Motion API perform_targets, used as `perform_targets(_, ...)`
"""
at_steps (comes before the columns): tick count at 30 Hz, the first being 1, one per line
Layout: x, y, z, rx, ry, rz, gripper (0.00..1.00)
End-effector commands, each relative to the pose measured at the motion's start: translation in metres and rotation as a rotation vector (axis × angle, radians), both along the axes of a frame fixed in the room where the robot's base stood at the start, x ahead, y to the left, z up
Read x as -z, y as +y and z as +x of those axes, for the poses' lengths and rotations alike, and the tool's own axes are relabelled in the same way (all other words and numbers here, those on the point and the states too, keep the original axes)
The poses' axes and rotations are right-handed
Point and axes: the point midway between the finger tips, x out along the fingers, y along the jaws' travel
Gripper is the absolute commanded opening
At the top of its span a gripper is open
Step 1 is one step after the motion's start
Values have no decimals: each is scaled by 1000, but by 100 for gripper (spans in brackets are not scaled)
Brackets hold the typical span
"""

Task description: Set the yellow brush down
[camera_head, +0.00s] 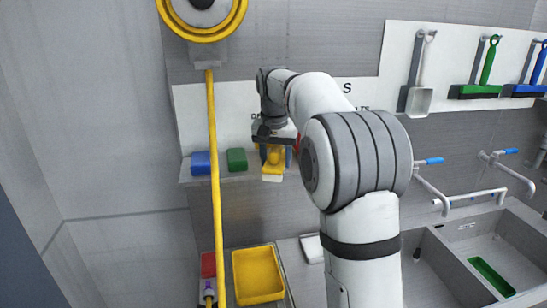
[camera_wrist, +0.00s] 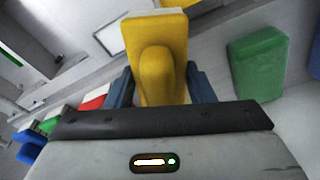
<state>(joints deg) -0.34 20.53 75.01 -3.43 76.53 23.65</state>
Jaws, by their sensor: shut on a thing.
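The yellow brush (camera_head: 273,160) has a yellow body and a pale lower part in the head view. My gripper (camera_head: 272,148) is shut on it, in front of the wall shelf (camera_head: 225,177). In the wrist view the brush (camera_wrist: 158,62) stands out between the two dark fingers of my gripper (camera_wrist: 160,85), its rounded handle towards me. I cannot tell whether the brush touches the shelf. My arm hides the shelf's right part in the head view.
A blue block (camera_head: 201,163) and a green block (camera_head: 236,160) sit on the shelf to the left; the green one (camera_wrist: 258,66) also shows in the wrist view. A yellow hose (camera_head: 213,190) hangs before the shelf. A yellow tray (camera_head: 258,274) and sinks (camera_head: 490,250) lie below.

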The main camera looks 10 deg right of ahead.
Motion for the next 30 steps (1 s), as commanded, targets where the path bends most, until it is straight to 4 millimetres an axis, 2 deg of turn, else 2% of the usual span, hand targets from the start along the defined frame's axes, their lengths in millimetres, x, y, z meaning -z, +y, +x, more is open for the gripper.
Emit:
perform_targets(2, 3, 0, 0, 0, 0, 0, 19)
perform_targets(3, 3, 0, 0, -1, 0, 0, 51)
perform_targets(10, 2, 1, 0, -1, 0, 0, 70)
perform_targets(20, -3, 1, 0, -2, -1, 0, 70)
perform_targets(23, -14, 2, -1, -2, -3, 0, 70)
perform_targets(30, -66, 5, -8, -3, -4, 0, 70)
